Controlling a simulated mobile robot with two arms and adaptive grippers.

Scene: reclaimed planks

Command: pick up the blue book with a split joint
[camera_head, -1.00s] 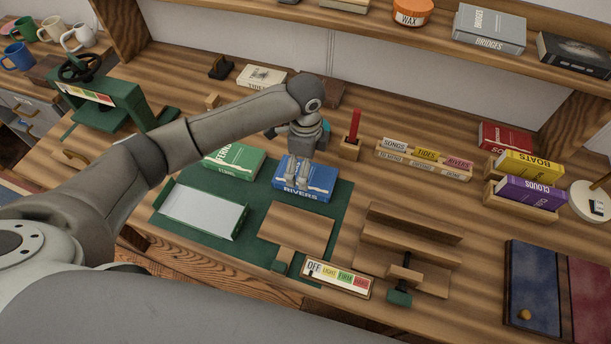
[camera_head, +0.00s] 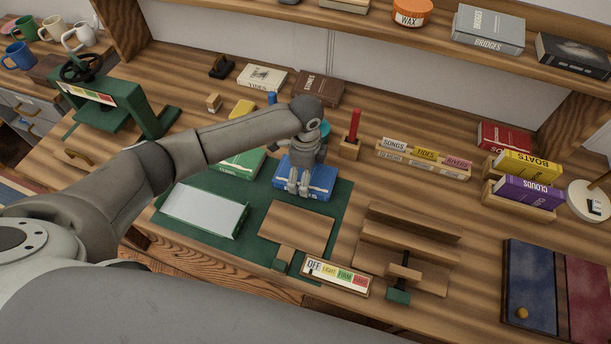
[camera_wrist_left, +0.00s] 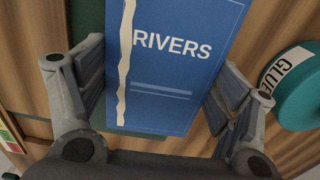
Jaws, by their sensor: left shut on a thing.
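The blue book (camera_head: 318,188), lettered RIVERS, lies on the green mat (camera_head: 341,205) near the middle of the bench. In the left wrist view the blue book (camera_wrist_left: 185,62) shows a jagged pale split running along its left side. My left gripper (camera_head: 298,190) comes down on the book from above. In the wrist view its fingers (camera_wrist_left: 160,105) stand on either side of the cover, shut on the book. The book appears still low at the mat; whether it is clear of it I cannot tell. My right gripper is not in view.
A green book (camera_head: 243,162) and a pale tray (camera_head: 203,210) lie left of the blue book. A teal glue tub (camera_wrist_left: 300,88) stands close beside the fingers. A wooden press (camera_head: 410,248) and a label strip (camera_head: 337,275) are to the front right.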

